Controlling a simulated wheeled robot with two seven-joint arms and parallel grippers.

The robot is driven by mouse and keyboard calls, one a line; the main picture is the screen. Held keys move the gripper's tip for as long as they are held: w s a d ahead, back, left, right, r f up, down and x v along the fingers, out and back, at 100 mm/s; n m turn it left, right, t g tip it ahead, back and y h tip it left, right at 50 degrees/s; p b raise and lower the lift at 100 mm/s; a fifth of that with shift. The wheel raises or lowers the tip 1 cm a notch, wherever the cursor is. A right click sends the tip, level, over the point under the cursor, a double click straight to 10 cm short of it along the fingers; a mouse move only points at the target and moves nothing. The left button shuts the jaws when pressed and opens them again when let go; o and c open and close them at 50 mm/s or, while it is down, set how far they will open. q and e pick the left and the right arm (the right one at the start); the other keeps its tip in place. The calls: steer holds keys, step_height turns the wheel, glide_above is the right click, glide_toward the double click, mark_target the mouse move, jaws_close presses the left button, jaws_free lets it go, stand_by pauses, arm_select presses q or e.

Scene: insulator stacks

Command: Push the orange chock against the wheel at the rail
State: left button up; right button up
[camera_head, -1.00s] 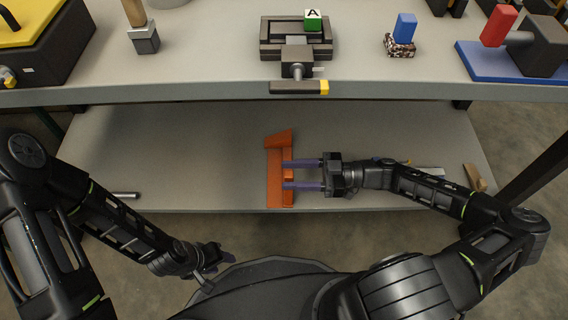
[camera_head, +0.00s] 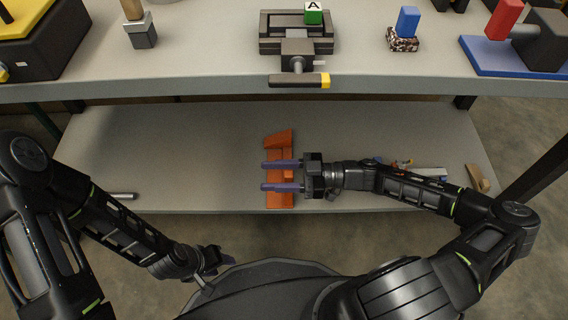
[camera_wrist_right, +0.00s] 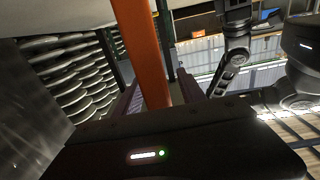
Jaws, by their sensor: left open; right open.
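The orange chock (camera_head: 280,143) lies on the lower grey shelf in the head view, near its middle. My right gripper (camera_head: 266,176) is open, with its two purple fingers reaching leftward across the chock; part of the chock shows between them. In the right wrist view the orange chock (camera_wrist_right: 146,55) stands up between the two fingers, with gaps beside it. My left gripper (camera_head: 208,266) is low in the head view, in front of the shelf, away from the chock. I cannot make out a wheel or a rail in these views.
The upper shelf's edge (camera_head: 180,90) overhangs behind the chock, with a vise (camera_head: 298,50) on it. A metal rod (camera_head: 120,196) lies at the lower shelf's left front. Small items (camera_head: 430,173) lie to the right, behind my right arm. The shelf left of the chock is clear.

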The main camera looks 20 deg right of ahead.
steer(key=shift+c, duration=0.5)
jaws_close()
steer(key=shift+r, duration=0.1)
stand_by(0.9)
